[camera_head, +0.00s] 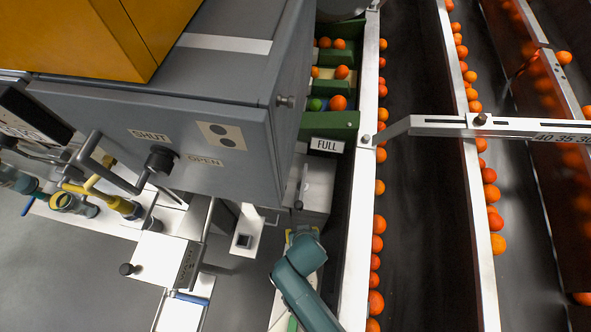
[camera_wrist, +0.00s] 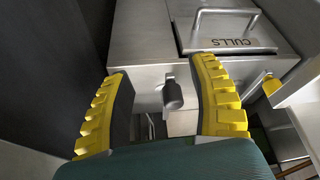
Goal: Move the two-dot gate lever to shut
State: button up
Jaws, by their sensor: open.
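The two-dot plate (camera_head: 222,135) is on the front of the grey housing (camera_head: 252,150) in the head view. The knob lies between the SHUT label (camera_head: 150,135) and the OPEN label (camera_head: 205,161). I cannot tell exactly which position the lever is in. My gripper (camera_wrist: 163,100) shows in the wrist view with its yellow fingers apart and nothing held. A dark knob (camera_wrist: 173,95) appears between the fingers, beyond them; whether it belongs to the two-dot lever is unclear.
A metal lid marked CULLS (camera_wrist: 232,38) with a bar handle is at the wrist view's upper right. A yellow-tipped part (camera_wrist: 272,85) is right of the fingers. In the head view, a FULL sign (camera_head: 326,145) and a conveyor rail (camera_head: 362,190) with oranges are right of the housing.

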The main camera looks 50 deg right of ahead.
aim_at(299, 204)
jog(key=w+d+b, duration=0.1)
jog(key=w+d, duration=0.2)
jog(key=w+d+b, duration=0.2)
jog(key=w+d, duration=0.1)
jog(key=shift+w+f, duration=0.2)
jog(key=b+x, duration=0.1)
jog(key=x, duration=0.1)
jog(key=b+x, duration=0.2)
jog(key=shift+w+d+f, duration=0.2)
jog(key=shift+d+f, duration=0.05)
jog(key=shift+d, duration=0.1)
jog(key=shift+w+d, duration=0.1)
jog(key=shift+w, duration=0.1)
grip_shut()
